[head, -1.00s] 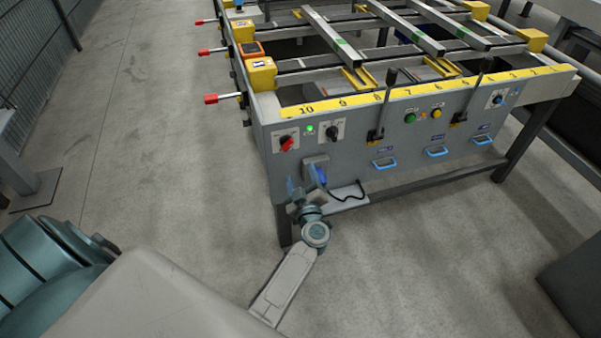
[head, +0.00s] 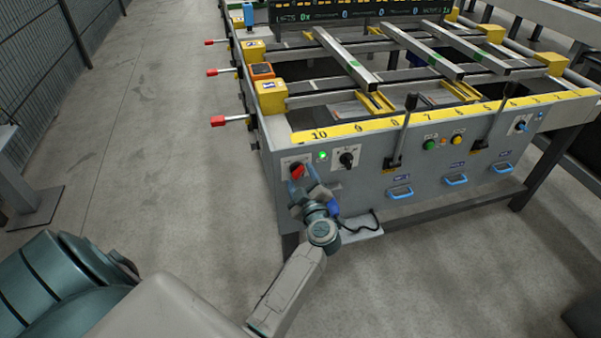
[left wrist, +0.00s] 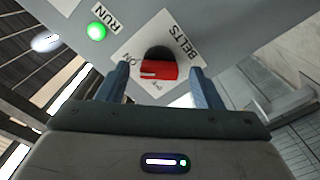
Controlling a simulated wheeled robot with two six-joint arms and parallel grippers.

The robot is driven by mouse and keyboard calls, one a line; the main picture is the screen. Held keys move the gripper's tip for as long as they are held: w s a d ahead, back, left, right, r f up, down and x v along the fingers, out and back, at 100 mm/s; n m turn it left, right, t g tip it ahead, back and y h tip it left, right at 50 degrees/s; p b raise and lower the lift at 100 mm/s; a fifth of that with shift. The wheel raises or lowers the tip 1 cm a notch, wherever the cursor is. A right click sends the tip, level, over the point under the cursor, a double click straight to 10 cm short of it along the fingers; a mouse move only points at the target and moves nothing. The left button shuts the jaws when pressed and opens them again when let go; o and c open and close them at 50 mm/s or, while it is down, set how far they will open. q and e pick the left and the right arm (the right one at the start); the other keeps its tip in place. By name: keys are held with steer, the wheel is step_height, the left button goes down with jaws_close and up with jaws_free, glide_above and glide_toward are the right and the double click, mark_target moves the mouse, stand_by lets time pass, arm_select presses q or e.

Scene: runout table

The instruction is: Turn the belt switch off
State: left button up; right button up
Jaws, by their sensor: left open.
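The belt switch is a red rotary knob (head: 297,171) on a white plate at the left end of the grey front panel (head: 370,165). In the left wrist view the red knob (left wrist: 158,70) sits on a plate (left wrist: 180,38) marked BELTS and ON; the other mark is partly hidden. My left gripper (head: 305,178) is open, its blue fingers (left wrist: 158,85) one on each side of the knob. The knob shows between the fingertips; I cannot tell whether they touch it. A lit green RUN lamp (left wrist: 96,31) is beside the plate. My right gripper is not in view.
A black rotary switch (head: 347,159) sits right of the knob. Levers (head: 402,130), coloured buttons and blue handles (head: 400,192) follow along the panel. Red-tipped rods (head: 217,121) stick out at the table's left side. The floor (head: 150,150) at left is clear.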

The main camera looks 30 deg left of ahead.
arm_select(q)
steer(key=shift+w+a, duration=0.35)
steer(key=shift+a, duration=0.1)
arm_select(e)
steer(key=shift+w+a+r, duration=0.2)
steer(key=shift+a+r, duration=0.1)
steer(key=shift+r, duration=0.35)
arm_select(q)
steer(key=c, duration=1)
